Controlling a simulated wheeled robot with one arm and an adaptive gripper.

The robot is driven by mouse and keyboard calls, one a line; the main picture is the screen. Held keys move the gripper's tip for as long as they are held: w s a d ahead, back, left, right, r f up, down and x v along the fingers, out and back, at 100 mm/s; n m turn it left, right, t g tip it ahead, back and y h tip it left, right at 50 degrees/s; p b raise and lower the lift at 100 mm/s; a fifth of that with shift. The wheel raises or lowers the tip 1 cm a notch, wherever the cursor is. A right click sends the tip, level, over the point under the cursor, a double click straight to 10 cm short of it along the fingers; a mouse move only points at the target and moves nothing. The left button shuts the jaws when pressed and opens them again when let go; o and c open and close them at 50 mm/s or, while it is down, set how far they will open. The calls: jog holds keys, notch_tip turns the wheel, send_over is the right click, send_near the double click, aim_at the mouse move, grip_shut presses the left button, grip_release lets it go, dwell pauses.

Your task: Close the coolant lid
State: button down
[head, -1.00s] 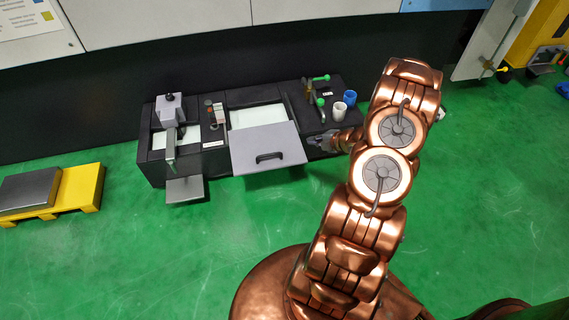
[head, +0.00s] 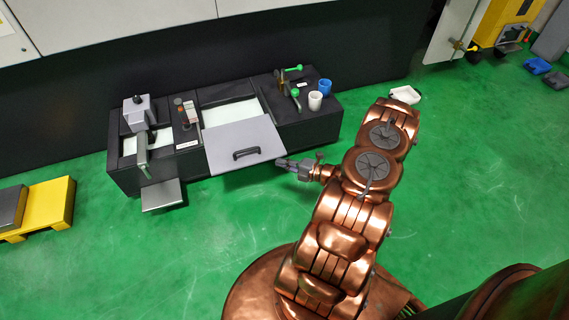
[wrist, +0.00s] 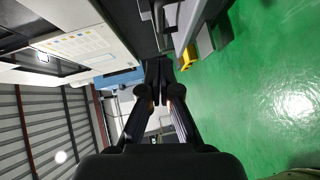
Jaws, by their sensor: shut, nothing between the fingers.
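The coolant lid (head: 236,143) is a grey flat panel with a dark handle (head: 246,153) near its front edge. In the head view it lies out in front of the black bench unit, leaving a pale opening (head: 230,113) uncovered behind it. My gripper (head: 280,162) is shut and empty just right of the lid's front right corner, and points left. In the wrist view the closed fingers (wrist: 158,75) point toward the bench's front. I cannot tell whether the fingertips touch the lid edge.
The black bench (head: 310,127) carries a white cup (head: 315,100), a blue cup (head: 325,88) and green-knobbed valves (head: 294,69) on the right. A grey clamp device (head: 138,112) stands at left, with a small plate (head: 162,195) jutting out. Green floor in front is open.

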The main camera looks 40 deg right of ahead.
aim_at(263, 159)
jog(key=w, duration=0.3)
jog(key=w+a+f+b, duration=0.1)
jog(key=w, duration=0.2)
jog(key=w+b, duration=0.1)
jog(key=w, duration=0.2)
jog(key=shift+w+a+f, duration=0.15)
jog(key=shift+w+f, duration=0.15)
jog(key=shift+f, duration=0.1)
jog(key=shift+w, duration=0.15)
